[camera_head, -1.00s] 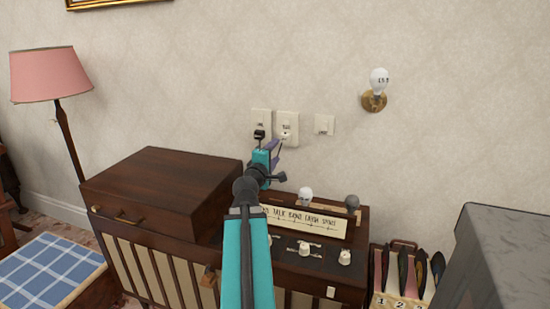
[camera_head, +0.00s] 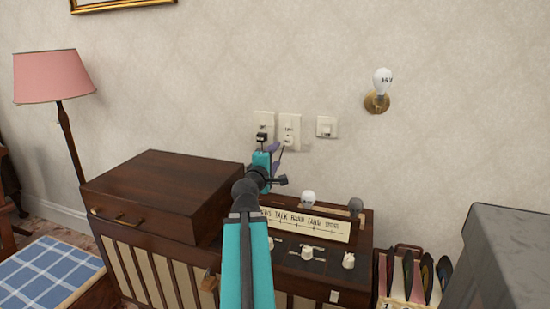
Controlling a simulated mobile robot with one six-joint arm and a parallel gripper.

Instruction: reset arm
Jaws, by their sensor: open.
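My teal arm reaches up from the bottom middle toward the wall. My gripper (camera_head: 275,150) is at its far end, with purple fingers, just below the wall plates. It is open, and I see nothing held in it.
A dark wooden cabinet (camera_head: 165,185) stands below, with a label strip (camera_head: 310,223) and white knobs (camera_head: 307,253). A third wall plate (camera_head: 326,127) and a bulb on a brass mount (camera_head: 377,102) are on the wall. A pink lamp (camera_head: 52,76) stands left; a grey block (camera_head: 505,260) is right.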

